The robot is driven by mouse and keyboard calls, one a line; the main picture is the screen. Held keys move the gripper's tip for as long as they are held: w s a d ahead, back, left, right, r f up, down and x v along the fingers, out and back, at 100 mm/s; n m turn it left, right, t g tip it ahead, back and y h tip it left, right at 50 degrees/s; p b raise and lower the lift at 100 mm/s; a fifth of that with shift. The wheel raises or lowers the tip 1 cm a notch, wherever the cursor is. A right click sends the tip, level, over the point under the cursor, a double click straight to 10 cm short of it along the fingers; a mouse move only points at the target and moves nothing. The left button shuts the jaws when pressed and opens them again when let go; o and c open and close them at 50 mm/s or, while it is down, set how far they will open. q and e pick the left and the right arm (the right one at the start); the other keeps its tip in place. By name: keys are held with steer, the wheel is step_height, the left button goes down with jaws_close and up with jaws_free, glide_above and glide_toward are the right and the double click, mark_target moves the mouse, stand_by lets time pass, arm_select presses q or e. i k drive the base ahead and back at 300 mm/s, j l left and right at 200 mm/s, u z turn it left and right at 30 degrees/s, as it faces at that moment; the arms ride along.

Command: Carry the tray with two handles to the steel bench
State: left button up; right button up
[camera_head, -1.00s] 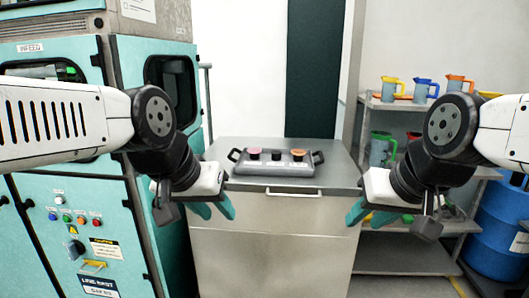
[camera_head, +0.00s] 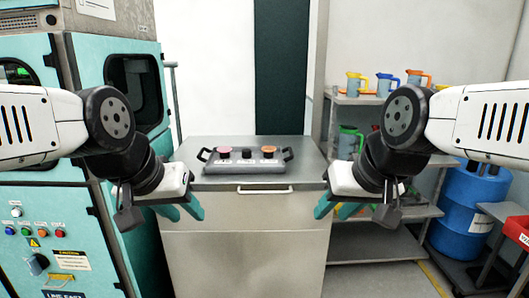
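A dark grey tray (camera_head: 246,166) with a black handle at each end sits on top of a steel cabinet (camera_head: 244,223) straight ahead. A pink, a black and an orange round piece stand in a row on it, with pale lettering along its front. My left gripper (camera_head: 186,211) is in front of the cabinet's left side, nearer than the tray and apart from it. My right gripper (camera_head: 334,208) is likewise in front of the right side, apart from the tray. Teal fingers show on both, but their gaps are hard to judge. I cannot tell whether this cabinet is the steel bench.
A teal machine (camera_head: 50,205) with buttons stands close on the left. At right are metal shelves (camera_head: 385,211) with coloured jugs and a blue drum (camera_head: 470,208). A small table (camera_head: 505,213) with a red bin cuts the right edge.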

mark_target(241, 160)
steer(key=i+j+z, duration=0.25)
steer(key=i, duration=0.2)
steer(key=i+j+z, duration=0.3)
steer(key=i, duration=0.15)
